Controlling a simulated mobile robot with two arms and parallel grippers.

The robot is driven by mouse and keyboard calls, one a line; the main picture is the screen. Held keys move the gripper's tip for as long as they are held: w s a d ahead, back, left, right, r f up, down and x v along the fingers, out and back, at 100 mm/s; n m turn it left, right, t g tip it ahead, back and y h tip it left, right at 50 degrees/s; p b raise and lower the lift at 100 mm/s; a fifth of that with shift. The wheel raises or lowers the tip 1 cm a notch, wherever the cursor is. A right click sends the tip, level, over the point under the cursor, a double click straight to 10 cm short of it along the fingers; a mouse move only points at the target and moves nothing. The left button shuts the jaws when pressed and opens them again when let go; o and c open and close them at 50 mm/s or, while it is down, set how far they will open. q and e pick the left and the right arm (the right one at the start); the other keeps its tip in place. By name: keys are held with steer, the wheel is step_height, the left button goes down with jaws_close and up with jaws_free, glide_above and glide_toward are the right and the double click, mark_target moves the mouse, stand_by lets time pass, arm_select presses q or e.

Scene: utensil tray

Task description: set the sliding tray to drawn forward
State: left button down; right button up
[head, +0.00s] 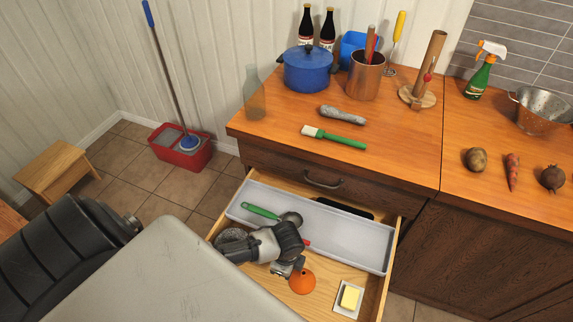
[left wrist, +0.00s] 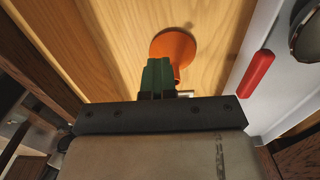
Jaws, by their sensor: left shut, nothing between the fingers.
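The grey sliding tray (head: 340,243) lies across the open wooden drawer (head: 376,297), towards its cabinet side, with bare drawer floor in front of it. A green-handled ladle (head: 262,212) lies in the tray. My left gripper (head: 286,268) is down in the drawer by the tray's near wall, partly hidden by its own wrist. In the left wrist view its green fingers (left wrist: 158,76) are shut and empty, above the wooden floor by an orange funnel-like thing (left wrist: 176,47). The tray's wall (left wrist: 268,105) is to their right, with a red handle (left wrist: 257,74) by it. My right gripper is out of view.
A black item (head: 343,208) lies at the tray's far side. The counter (head: 400,150) stands above the drawer, holding several kitchen things.

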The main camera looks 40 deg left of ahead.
arm_select(q)
steer(key=c, duration=1.8)
jaws_free()
steer(key=shift+c, duration=0.2)
steer(key=o, duration=0.7)
step_height(320, 180, up, 11)
steer(key=shift+f+p, duration=0.1)
steer(key=shift+p, duration=0.25)
